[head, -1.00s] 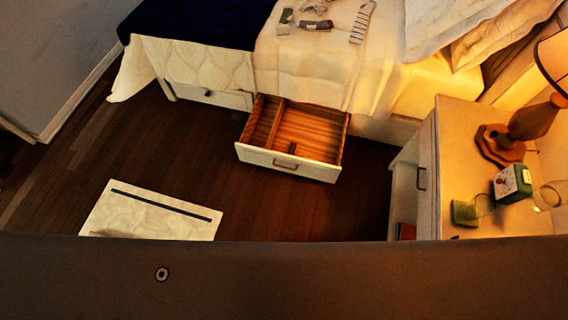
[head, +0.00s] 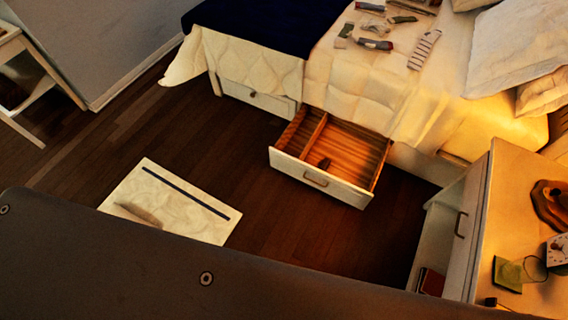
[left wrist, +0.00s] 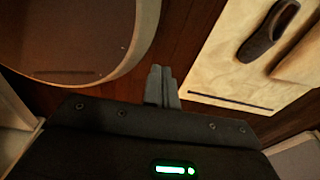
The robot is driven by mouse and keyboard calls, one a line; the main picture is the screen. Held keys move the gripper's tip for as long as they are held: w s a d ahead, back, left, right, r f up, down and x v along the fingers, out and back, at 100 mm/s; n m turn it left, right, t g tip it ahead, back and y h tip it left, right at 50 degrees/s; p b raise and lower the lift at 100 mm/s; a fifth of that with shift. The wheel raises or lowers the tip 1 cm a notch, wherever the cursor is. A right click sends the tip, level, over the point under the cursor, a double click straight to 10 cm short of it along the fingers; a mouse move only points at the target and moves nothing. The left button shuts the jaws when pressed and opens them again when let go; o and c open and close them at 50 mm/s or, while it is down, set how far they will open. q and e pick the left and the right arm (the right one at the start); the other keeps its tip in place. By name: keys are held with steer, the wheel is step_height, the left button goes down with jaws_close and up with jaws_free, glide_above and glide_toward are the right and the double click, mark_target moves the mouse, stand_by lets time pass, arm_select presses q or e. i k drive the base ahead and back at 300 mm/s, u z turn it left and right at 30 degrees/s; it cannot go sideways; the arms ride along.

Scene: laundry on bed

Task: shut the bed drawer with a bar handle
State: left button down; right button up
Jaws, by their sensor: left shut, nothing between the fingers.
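The open bed drawer (head: 350,150) sticks out from under the side of the bed in the head view. My left gripper (left wrist: 161,72) is shut and empty in the left wrist view, over the floor beside a pale mat. The drawer does not show in that view. My right gripper is not in view.
A closed bed drawer (head: 235,90) is left of the open one. A nightstand (head: 478,225) stands at right. The pale mat (head: 185,212) lies on the floor; a dark shoe (left wrist: 266,34) is on it. Bare floor (head: 255,215) lies before the drawer. Clothing lies on the bed.

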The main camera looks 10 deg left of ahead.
mark_target(357, 154)
steer(key=u, duration=1.8)
steer(key=i, duration=0.9)
steer(key=z, duration=2.8)
